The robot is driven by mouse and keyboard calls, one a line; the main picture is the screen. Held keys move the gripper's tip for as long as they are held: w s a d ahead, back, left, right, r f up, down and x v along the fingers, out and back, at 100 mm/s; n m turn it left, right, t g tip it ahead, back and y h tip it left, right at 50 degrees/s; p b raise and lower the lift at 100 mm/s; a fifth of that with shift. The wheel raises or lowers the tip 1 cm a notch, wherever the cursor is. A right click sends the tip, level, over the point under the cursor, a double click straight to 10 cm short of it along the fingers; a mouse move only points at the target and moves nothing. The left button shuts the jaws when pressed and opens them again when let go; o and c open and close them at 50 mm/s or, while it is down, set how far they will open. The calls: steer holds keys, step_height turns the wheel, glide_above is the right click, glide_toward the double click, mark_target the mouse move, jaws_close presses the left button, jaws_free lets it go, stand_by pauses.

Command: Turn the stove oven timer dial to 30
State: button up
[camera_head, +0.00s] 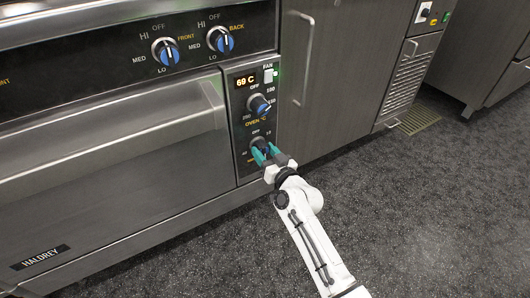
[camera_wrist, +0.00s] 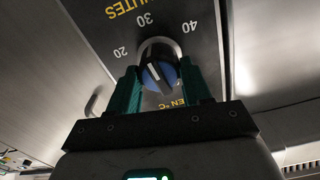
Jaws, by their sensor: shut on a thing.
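The oven timer dial (camera_head: 258,144), a black knob with a blue face, is the lower dial on the narrow control panel. In the wrist view the timer dial (camera_wrist: 159,66) sits between my gripper's green fingers, with 20, 30 and 40 and the word MINUTES printed upside down around it. A white pointer line shows on its face; I cannot tell exactly which number it marks. My gripper (camera_head: 267,152) is shut on the timer dial, one finger on each side, and partly hides it in the head view. It also shows in the wrist view (camera_wrist: 158,82).
The oven temperature dial (camera_head: 259,104) is just above, under a display (camera_head: 245,80) reading 69 C and a fan switch (camera_head: 268,76). Two burner dials (camera_head: 166,51) are at upper left. The oven door handle (camera_head: 110,125) juts out at left. Floor to the right is clear.

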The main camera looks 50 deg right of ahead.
steer(key=shift+m, duration=0.5)
steer(key=o, duration=1.1)
steer(key=shift+c, duration=0.2)
steer(key=shift+s, duration=0.1)
steer(key=v, duration=1)
steer(key=shift+s, duration=0.3)
